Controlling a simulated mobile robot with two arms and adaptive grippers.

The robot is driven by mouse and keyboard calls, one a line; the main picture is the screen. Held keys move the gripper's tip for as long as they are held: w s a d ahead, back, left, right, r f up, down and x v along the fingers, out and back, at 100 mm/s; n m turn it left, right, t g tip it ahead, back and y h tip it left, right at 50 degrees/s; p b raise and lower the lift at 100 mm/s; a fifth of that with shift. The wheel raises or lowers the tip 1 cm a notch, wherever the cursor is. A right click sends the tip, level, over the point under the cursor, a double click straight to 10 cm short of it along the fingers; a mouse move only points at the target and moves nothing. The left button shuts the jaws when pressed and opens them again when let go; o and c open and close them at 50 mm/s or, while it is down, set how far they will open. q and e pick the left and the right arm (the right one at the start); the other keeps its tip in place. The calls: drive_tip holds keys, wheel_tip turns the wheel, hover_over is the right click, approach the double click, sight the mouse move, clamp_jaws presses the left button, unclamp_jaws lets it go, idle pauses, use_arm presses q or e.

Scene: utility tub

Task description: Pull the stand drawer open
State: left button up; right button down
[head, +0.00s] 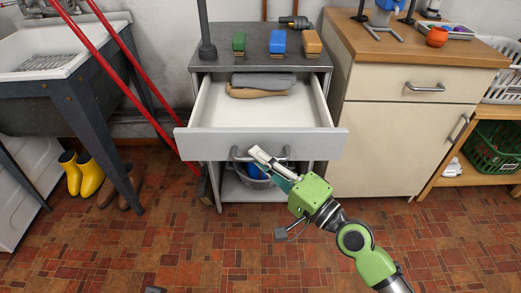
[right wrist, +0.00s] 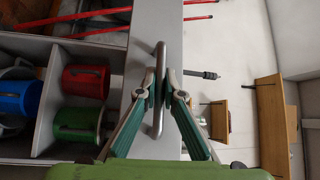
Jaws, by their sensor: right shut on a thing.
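The stand drawer (head: 262,145) is pulled well out of the grey-topped stand (head: 260,60); its pale inside shows. A grey rolled cloth and a tan piece lie at its back. The bar handle (head: 240,155) is on the drawer's front. My right gripper (head: 262,157) is at the handle, coming from the lower right. In the right wrist view, the handle (right wrist: 158,115) runs between the two fingers, which are shut on it.
Brushes and a dark tool lie on the stand's top. A wooden-topped cabinet (head: 395,130) stands close on the right. Red poles (head: 135,115) lean on the left, near yellow boots (head: 82,174) and a sink. The tiled floor (head: 240,260) in front is mostly clear.

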drive_tip(key=shift+s, duration=0.15)
drive_tip(key=c, duration=2.2)
unclamp_jaws()
drive_tip(key=shift+o, duration=0.2)
drive_tip(key=v, duration=1.2)
